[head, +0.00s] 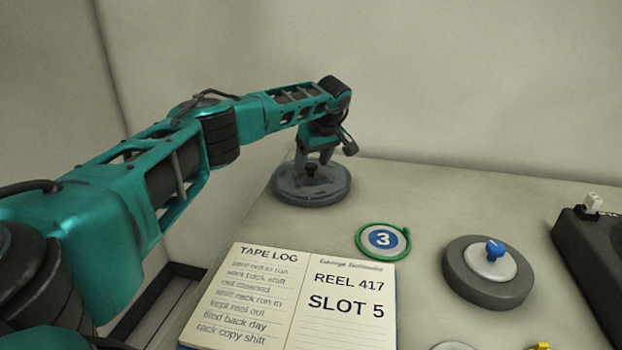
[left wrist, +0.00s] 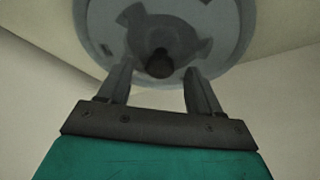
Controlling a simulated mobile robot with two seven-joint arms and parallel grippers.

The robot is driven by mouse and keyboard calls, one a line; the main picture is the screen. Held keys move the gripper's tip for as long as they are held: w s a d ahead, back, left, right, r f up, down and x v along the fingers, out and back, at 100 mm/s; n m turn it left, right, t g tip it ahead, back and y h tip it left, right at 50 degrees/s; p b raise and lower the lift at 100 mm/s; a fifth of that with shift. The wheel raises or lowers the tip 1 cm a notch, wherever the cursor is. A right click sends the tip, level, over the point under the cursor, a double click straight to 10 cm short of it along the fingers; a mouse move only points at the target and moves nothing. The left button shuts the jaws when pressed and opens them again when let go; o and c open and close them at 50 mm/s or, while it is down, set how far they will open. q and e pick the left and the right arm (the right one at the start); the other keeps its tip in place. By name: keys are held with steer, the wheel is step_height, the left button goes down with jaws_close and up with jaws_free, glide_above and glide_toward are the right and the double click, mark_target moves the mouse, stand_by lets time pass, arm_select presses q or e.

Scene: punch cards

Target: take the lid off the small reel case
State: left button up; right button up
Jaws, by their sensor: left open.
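The small reel case (head: 302,194) is a round, grey, see-through case at the far left of the table, with a dark knob (head: 311,170) in the middle of its lid. A reel shape with notches shows through the lid (left wrist: 105,40) in the left wrist view. My left gripper (head: 314,158) is over the case and points down at it. It is open, with one finger on each side of the dark knob (left wrist: 160,64). I cannot tell whether a finger touches the knob. My right gripper is not in view.
An open tape log (head: 245,300) reads "REEL 417, SLOT 5". A green ring (head: 361,244) surrounds a blue "3" label (head: 383,239). A dark grey disc (head: 465,285) with a blue knob (head: 494,249) stands to the right. A black box (head: 590,250) is at the right edge.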

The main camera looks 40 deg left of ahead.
arm_select(q)
jaws_close()
stand_by(0.6)
